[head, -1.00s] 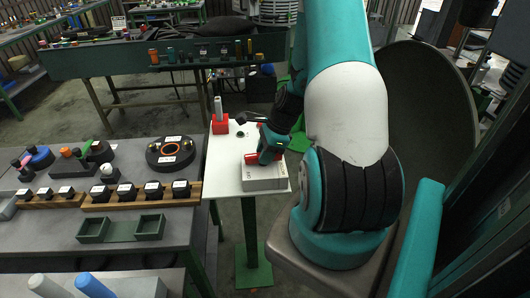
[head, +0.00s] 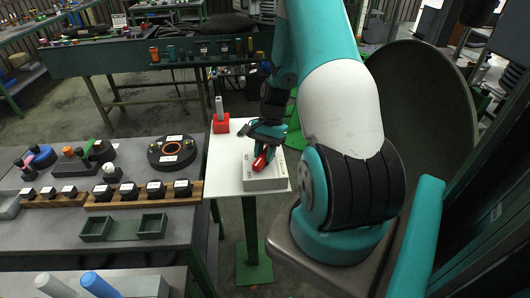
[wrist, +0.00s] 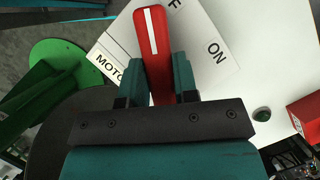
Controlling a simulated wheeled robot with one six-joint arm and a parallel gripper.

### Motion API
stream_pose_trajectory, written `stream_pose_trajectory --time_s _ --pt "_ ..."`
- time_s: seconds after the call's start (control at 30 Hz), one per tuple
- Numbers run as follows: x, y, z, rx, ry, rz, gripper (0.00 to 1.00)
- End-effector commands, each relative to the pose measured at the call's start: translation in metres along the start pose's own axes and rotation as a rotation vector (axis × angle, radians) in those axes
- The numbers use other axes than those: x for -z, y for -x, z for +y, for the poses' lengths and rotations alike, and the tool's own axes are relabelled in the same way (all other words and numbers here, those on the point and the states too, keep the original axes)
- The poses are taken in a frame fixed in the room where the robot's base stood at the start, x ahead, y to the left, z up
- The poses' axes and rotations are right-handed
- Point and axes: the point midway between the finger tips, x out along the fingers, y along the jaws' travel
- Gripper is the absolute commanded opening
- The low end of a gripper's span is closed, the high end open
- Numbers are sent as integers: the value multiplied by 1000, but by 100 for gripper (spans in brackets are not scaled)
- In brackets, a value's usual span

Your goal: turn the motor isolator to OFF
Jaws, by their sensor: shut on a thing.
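The motor isolator (head: 266,184) is a light grey box on a small white table. Its red handle (head: 261,162) lies slanted across the top, with its near end toward the lower left. My gripper (head: 266,151) is over the box and shut on the handle. In the wrist view the handle (wrist: 151,35), with a white line, sits between my teal fingers (wrist: 159,82). The labelled face (wrist: 200,50) shows "ON" to the right, an "F" at the top edge and part of "MOTO". The handle and fingers hide part of the lettering.
A red block with a grey cylinder (head: 220,123) stands at the white table's back left. A grey bench (head: 135,200) with knobs, a black ring and green trays is to the left. A long green bench (head: 120,57) stands behind.

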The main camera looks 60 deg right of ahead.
Motion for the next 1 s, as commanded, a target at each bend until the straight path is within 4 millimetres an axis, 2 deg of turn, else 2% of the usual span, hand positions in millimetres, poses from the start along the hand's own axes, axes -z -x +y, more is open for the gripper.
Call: stream_pose_trajectory --time_s 0.5,1.0 --pt "0 -2 -1 -164 390 -1 4" --pt "0 -2 -1 -219 523 -2 4"
